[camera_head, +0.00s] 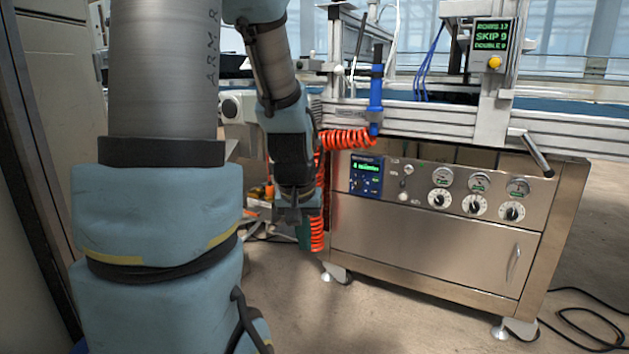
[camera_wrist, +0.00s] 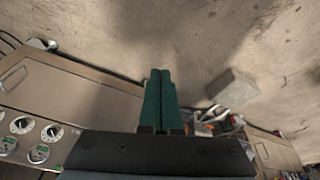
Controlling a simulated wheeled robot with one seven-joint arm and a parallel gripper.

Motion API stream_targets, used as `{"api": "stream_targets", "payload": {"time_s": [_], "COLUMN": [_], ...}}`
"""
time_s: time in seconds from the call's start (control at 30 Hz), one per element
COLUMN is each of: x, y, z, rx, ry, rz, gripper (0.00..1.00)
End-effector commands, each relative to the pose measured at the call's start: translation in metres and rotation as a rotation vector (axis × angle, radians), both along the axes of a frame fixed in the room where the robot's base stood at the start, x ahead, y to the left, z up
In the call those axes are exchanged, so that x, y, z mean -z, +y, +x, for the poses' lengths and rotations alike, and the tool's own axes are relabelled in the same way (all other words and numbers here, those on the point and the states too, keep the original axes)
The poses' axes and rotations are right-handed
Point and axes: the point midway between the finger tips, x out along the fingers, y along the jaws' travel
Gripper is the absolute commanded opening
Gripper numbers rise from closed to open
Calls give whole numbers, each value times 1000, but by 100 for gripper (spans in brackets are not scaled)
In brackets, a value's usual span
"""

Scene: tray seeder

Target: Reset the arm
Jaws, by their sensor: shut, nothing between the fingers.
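My arm hangs down in front of the tray seeder (camera_head: 428,248) in the head view, left of its steel cabinet. My gripper (camera_head: 304,240) is at the arm's lower end, pointing down and partly hidden beside a red coiled hose (camera_head: 318,228). In the wrist view my gripper (camera_wrist: 161,75) shows two green fingers side by side and touching, shut with nothing between them. The bare concrete floor (camera_wrist: 110,40) lies beyond the fingertips. The seeder's cabinet (camera_wrist: 75,90) is to the left in that view.
The cabinet has dials (camera_head: 475,204) and a small blue display (camera_head: 366,175). A blue tool (camera_head: 376,90) hangs at the rail (camera_head: 455,120). A grey block (camera_wrist: 231,87) and clutter (camera_wrist: 215,122) lie right of the fingers. A black cable (camera_head: 585,320) lies on the floor at right.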

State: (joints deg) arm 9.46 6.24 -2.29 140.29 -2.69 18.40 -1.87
Motion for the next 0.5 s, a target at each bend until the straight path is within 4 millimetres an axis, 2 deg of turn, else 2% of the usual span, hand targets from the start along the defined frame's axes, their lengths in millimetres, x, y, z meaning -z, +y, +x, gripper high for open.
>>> {"api": "stream_targets", "payload": {"time_s": [0.03,0.17,0.2,0.5], "x": [-1,1,-14,-87], "y": [16,49,48,46], "z": [-18,-66,-66,-63], "rx": [-13,-38,-34,-32], "ry": [32,121,122,119], "rz": [16,51,51,50], "gripper": [0,0,0,0]}}
